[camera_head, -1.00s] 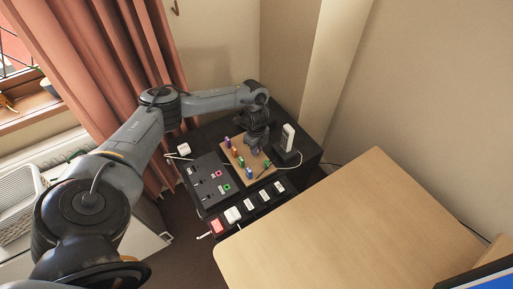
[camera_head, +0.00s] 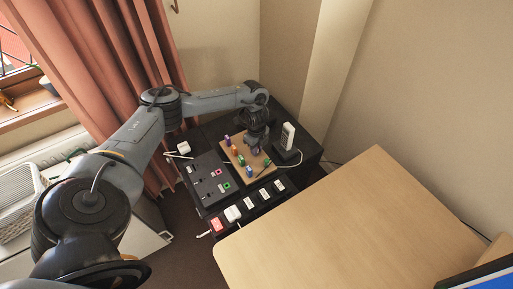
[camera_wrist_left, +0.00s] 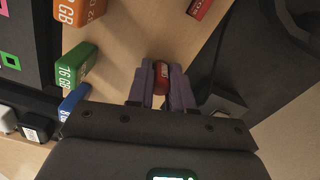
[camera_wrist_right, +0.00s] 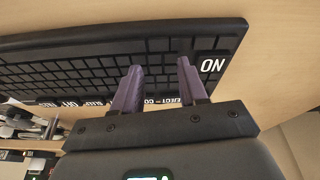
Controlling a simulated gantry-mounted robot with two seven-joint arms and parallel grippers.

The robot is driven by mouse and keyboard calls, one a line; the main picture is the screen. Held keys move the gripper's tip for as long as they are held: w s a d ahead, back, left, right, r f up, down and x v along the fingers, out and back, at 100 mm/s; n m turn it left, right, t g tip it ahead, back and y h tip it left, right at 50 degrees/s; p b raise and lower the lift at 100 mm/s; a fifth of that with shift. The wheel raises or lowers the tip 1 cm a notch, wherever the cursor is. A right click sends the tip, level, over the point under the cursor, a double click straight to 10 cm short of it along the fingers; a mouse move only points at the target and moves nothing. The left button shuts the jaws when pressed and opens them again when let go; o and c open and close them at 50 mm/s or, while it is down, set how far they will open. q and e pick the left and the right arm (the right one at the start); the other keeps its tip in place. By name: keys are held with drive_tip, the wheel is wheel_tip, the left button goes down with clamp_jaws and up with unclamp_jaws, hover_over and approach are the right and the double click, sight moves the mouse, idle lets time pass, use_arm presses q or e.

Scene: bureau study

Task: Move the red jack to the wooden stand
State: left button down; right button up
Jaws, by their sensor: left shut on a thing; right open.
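My left gripper (camera_head: 254,151) is over the wooden stand (camera_head: 237,152) in the head view. In the left wrist view its purple fingers are shut on the red jack (camera_wrist_left: 160,77), a small red rounded piece. The light wood of the stand (camera_wrist_left: 130,38) lies behind it in that view. I cannot tell whether the jack touches the stand. A green block marked 16 GB (camera_wrist_left: 77,64), an orange block (camera_wrist_left: 80,10) and a blue block (camera_wrist_left: 73,100) stand to its left. My right gripper (camera_wrist_right: 158,82) is open and empty above a dark keyboard (camera_wrist_right: 110,60).
A black panel (camera_head: 207,171) with coloured sockets lies left of the stand. A power strip (camera_head: 262,212) with white plugs runs in front. A white device (camera_head: 287,137) stands to the right. Another red piece (camera_wrist_left: 199,8) shows in the left wrist view. The desk (camera_head: 350,220) is largely clear.

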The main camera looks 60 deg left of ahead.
use_arm(q)
drive_tip(key=c, duration=0.9)
unclamp_jaws()
drive_tip(key=shift+c, duration=0.2)
use_arm(e)
drive_tip(key=shift+d, duration=0.1)
